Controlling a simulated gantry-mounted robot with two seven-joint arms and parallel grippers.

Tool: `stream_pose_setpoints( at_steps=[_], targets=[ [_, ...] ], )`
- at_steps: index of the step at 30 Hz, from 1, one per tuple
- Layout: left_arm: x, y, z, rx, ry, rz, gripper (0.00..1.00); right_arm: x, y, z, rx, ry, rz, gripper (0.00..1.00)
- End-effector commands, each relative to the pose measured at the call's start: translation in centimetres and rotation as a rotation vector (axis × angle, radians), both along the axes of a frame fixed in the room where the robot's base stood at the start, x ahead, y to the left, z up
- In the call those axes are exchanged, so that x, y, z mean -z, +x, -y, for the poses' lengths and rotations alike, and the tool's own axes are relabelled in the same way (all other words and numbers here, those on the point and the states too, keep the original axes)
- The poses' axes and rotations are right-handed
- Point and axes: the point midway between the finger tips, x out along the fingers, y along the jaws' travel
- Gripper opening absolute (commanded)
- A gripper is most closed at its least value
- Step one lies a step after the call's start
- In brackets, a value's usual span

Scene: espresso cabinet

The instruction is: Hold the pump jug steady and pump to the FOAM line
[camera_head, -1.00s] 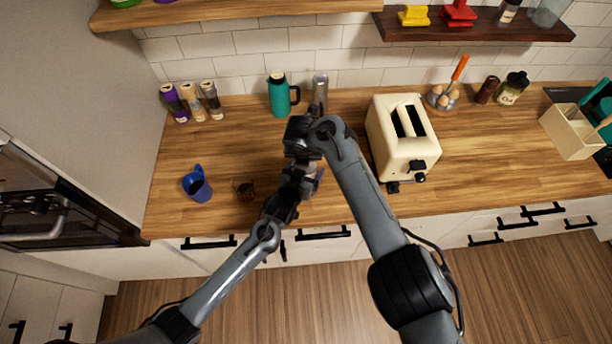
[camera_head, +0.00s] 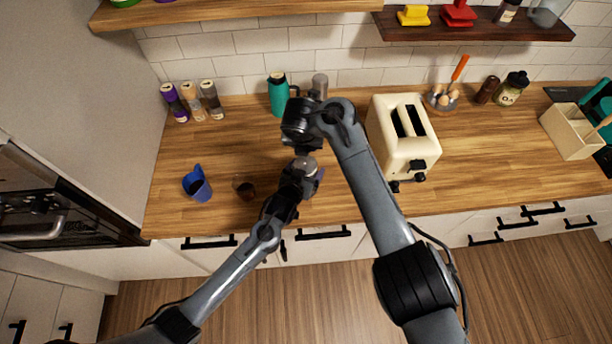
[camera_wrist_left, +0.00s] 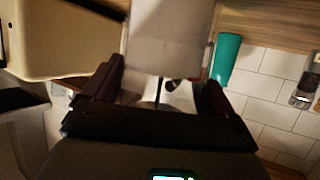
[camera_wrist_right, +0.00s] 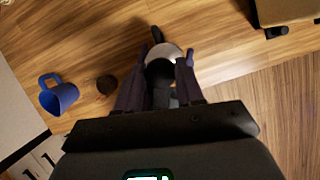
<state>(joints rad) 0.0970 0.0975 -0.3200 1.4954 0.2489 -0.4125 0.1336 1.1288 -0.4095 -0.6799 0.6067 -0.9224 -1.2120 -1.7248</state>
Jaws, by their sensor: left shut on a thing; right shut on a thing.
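My left gripper (camera_head: 303,174) is at the middle of the counter, low in front of my right arm. In the left wrist view its fingers (camera_wrist_left: 163,70) are shut on the sides of a pale, wide, upright body, which I take as the pump jug (camera_wrist_left: 170,40). My right gripper (camera_head: 302,138) is above it, pointing down. In the right wrist view its fingers (camera_wrist_right: 163,72) are shut on a dark part over a pale round top with a black spout-like piece, the jug's pump head (camera_wrist_right: 156,36). A small dark brown cup (camera_head: 244,188) stands left of the grippers. The FOAM line is not readable.
A teal carafe (camera_head: 278,97) and a grey cylinder (camera_head: 320,84) stand at the back. A cream toaster (camera_head: 403,137) is close to the right of my right arm. Spice jars (camera_head: 192,104) stand at the back left.

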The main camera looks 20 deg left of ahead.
Motion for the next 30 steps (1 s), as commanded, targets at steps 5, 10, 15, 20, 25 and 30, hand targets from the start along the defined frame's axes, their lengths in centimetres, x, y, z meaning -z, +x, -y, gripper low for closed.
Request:
stream_pose_setpoints(
  at_steps=[5,10,15,20,25,30],
  targets=[
    [0.1,-0.1,0.5,0.012,0.002,-0.003,0.45,0.3,-0.2,-0.5,-0.007,0.007,0.0,0.08],
    [0.1,-0.1,0.5,0.012,0.003,-0.002,0.45,1.8,-0.2,-0.4,-0.006,0.007,-0.001,0.08],
    [0.1,-0.1,0.5,0.013,0.002,-0.001,0.45,3.4,-0.2,-0.4,-0.005,0.006,-0.002,0.08],
    [0.1,-0.1,0.5,0.013,0.002,-0.001,0.45,4.7,-0.2,-0.4,-0.005,0.007,-0.003,0.08],
    [0.1,-0.1,0.5,0.012,0.001,-0.001,0.45,5.0,-0.2,-0.5,-0.007,0.007,-0.002,0.08],
    [0.0,-0.1,0.5,0.011,0.001,-0.001,0.45,5.0,-0.3,-0.5,-0.007,0.007,-0.002,0.49]
  ],
)
